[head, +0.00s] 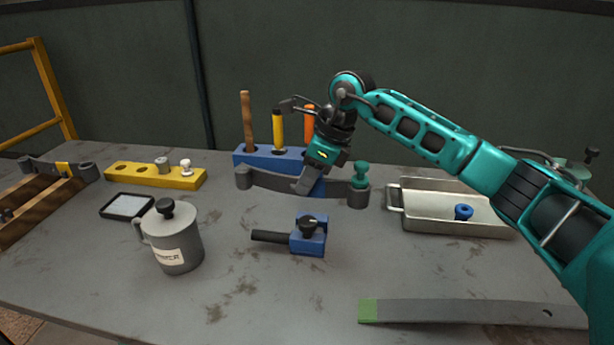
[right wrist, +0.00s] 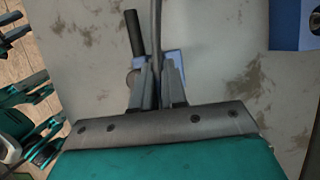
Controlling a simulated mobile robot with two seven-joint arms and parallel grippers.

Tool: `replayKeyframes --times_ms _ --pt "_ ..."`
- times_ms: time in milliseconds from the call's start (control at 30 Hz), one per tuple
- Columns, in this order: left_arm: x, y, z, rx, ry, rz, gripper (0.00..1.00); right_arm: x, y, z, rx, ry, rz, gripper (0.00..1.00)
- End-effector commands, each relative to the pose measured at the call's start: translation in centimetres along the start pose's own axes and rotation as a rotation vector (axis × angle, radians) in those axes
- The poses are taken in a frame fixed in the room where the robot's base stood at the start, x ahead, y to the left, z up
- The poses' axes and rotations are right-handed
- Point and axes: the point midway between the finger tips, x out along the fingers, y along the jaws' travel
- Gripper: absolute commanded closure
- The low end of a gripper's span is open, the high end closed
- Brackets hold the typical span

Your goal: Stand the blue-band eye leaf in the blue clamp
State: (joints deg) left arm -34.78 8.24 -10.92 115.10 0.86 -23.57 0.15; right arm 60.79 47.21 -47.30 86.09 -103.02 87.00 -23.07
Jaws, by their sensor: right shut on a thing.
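The blue-band eye leaf (head: 275,181) is a grey curved strip with a rolled eye at each end and a blue band near its middle. My right gripper (head: 303,187) is shut on it near the band and points down. In the right wrist view the leaf (right wrist: 156,35) shows edge-on between the fingers (right wrist: 160,88). The blue clamp (head: 312,243) stands on the table, nearer the head camera than the leaf, with a black handle to the left. In the right wrist view the clamp (right wrist: 175,62) is partly hidden behind the fingers. My left gripper is not in view.
A blue tool block (head: 255,158) stands behind the leaf. A green-topped peg (head: 361,172) is at its right eye. A metal tray (head: 447,222) is right, a mug (head: 175,245) left, and a green-band leaf (head: 450,312) in front. Table around the clamp is clear.

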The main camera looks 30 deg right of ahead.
Motion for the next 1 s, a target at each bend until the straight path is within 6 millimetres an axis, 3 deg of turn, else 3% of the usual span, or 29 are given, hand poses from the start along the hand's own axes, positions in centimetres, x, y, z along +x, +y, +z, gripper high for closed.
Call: replayKeyframes --times_ms 367,733,1000 --pt "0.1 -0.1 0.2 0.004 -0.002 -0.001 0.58 0.1 -0.1 0.0 -0.001 -0.01 -0.003 1.0" --pt "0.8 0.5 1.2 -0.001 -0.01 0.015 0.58 2.5 -0.1 -1.0 -0.001 -0.009 -0.003 1.0" --pt "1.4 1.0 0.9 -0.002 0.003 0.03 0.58 4.4 -0.1 -1.7 -0.001 -0.01 -0.003 1.0"
